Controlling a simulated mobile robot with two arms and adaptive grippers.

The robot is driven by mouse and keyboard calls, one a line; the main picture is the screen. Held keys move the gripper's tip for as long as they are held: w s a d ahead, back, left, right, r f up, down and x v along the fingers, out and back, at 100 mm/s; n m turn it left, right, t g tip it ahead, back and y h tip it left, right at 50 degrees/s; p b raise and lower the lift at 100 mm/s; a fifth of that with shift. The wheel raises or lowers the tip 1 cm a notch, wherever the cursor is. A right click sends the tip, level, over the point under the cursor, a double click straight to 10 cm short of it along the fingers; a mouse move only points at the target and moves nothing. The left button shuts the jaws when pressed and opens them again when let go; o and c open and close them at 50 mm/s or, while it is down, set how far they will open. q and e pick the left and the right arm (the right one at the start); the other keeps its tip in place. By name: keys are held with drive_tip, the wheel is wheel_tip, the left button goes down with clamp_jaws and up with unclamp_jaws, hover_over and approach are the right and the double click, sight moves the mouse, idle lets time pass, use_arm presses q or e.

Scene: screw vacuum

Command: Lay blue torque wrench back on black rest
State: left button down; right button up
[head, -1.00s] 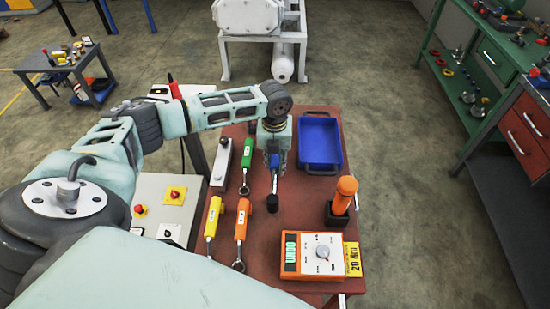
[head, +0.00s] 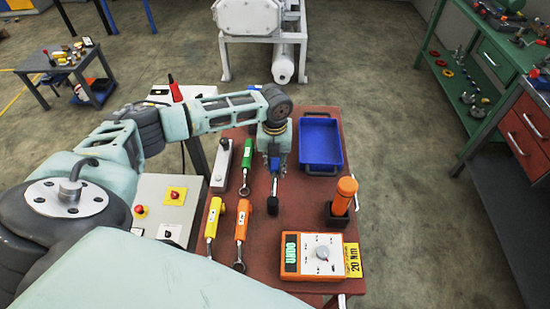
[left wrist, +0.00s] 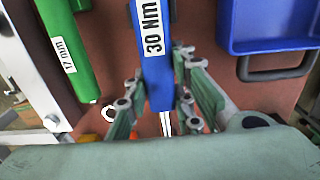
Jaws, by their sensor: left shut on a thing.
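The blue torque wrench (head: 274,166), labelled 30 Nm, is between the fingers of my left gripper (head: 273,153), over the red-brown table top. In the left wrist view the fingers (left wrist: 160,95) flank the blue handle (left wrist: 153,60), and a metal shank shows below it. A black end piece (head: 272,206) shows below the handle in the head view. I cannot tell whether it belongs to the wrench or is the black rest. Whether the wrench touches the table is also unclear. My right gripper is not in view.
The green wrench (head: 247,155) and grey metal bar (head: 222,160) lie left of the blue wrench. A blue tray (head: 321,146) is on its right. Yellow (head: 213,217) and orange (head: 242,220) wrenches, an orange tester (head: 298,262) and an orange-handled tool (head: 345,193) are nearer.

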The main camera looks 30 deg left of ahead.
use_arm(q)
drive_tip(key=shift+f, duration=0.15)
idle(0.3)
drive_tip(key=shift+f, duration=0.2)
drive_tip(key=c, duration=1.4)
unclamp_jaws()
drive_tip(key=shift+c, duration=0.2)
drive_tip(key=shift+o, duration=0.3)
drive_tip(key=shift+f, duration=0.1)
drive_tip(key=o, duration=0.8)
drive_tip(key=shift+c, duration=0.2)
drive_tip(key=shift+r+p, duration=0.3)
drive_tip(key=shift+r+p, duration=0.75)
